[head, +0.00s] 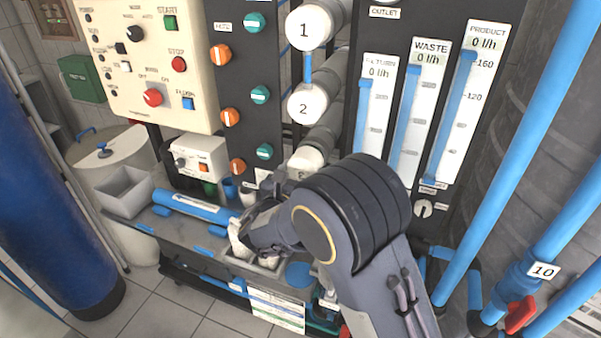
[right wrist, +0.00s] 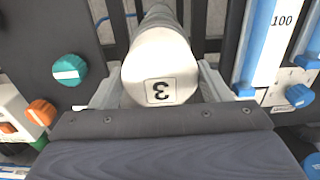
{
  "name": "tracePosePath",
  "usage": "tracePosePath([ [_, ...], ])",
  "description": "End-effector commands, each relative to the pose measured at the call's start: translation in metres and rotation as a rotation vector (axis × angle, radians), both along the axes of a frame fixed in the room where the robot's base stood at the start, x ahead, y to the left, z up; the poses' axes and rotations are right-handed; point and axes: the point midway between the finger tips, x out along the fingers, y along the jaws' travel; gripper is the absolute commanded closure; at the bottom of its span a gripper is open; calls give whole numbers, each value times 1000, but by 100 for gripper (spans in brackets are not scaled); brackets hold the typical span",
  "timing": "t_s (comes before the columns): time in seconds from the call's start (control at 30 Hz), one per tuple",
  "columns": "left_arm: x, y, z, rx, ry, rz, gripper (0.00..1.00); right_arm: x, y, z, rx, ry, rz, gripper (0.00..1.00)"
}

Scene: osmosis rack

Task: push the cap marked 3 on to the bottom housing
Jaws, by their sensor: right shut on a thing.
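The cap marked 3 (right wrist: 160,72) is white and sits between the two pale fingers of my right gripper (right wrist: 160,88), which is shut on it. Its number is upside down in the right wrist view. The bottom housing (right wrist: 157,18) is a grey tube straight behind the cap, roughly in line with it. I cannot tell whether the cap is fully seated or a small gap is left. In the head view the bottom housing (head: 325,138) lies under housing 2, and my dark right wrist covers the area below its white end (head: 307,158). My left gripper is out of view.
Cap 1 (head: 304,29) and cap 2 (head: 306,105) are on the housings above. Teal and orange knobs (head: 237,167) stand to the left, flow meters (head: 405,125) to the right. Below are a grey bench (head: 172,232) and a blue tube (head: 195,205). A large blue cylinder (head: 45,170) stands far left.

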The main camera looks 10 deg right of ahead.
Motion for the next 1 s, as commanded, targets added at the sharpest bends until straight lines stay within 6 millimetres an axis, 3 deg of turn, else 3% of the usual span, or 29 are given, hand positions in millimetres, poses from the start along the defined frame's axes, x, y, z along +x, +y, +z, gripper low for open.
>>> tracePosePath([
  [0.87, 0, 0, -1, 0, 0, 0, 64, 10, -7, 0, 1, -1, 0, 53],
  [0.9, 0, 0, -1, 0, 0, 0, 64, 10, -7, 0, 1, -1, 0, 28],
  [1.0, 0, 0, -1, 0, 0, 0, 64, 10, -7, 0, 1, -1, 0, 15],
])
